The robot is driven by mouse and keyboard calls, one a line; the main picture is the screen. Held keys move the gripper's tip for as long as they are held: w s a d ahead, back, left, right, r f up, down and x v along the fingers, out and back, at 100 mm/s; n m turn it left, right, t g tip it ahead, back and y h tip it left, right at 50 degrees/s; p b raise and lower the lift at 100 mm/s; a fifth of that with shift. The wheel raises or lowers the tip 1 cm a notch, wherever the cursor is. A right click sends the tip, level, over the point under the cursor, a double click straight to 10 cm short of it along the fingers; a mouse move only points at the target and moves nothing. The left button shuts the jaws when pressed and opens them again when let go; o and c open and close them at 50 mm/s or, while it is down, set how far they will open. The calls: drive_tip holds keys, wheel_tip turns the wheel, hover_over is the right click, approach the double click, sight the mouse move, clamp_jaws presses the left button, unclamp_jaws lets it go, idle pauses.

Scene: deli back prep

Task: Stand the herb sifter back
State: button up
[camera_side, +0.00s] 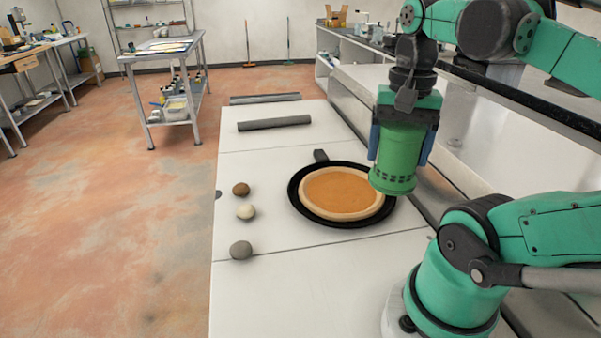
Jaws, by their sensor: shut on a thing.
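The herb sifter (397,160) is a green cylinder with a row of dark slots near its lower end. My gripper (400,140) is shut on it, with blue fingers on its left and right sides. The sifter hangs roughly upright. In the picture it overlaps the right rim of a dark pan (314,213). I cannot tell how high it is above the counter. The pan holds a round flat base with orange sauce (342,190). The sifter's underside is hidden.
The pale counter (290,285) has free room in front of the pan. A brown ball (240,189), a cream ball (246,211) and a grey ball (241,250) lie along its left side. Dark grey bars (274,123) lie behind. A raised ledge runs along the right.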

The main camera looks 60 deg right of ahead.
drive_tip(key=w+a+f+n, duration=0.1)
drive_tip(key=w+a+n, duration=0.6)
drive_tip(key=w+a, duration=0.15)
drive_tip(key=w+a+f+n, duration=0.1)
drive_tip(key=a+n, duration=0.1)
drive_tip(key=a, duration=0.4)
drive_tip(key=w+a+f+n, duration=0.1)
drive_tip(key=w+a+n, duration=0.1)
drive_tip(key=a, duration=0.4)
drive_tip(key=shift+w+f+n, duration=0.15)
drive_tip(key=shift+f+n, duration=0.1)
drive_tip(key=shift+n, duration=0.25)
drive_tip(key=shift+a, duration=0.1)
drive_tip(key=shift+f, duration=5.65)
drive_tip(key=shift+f, duration=0.65)
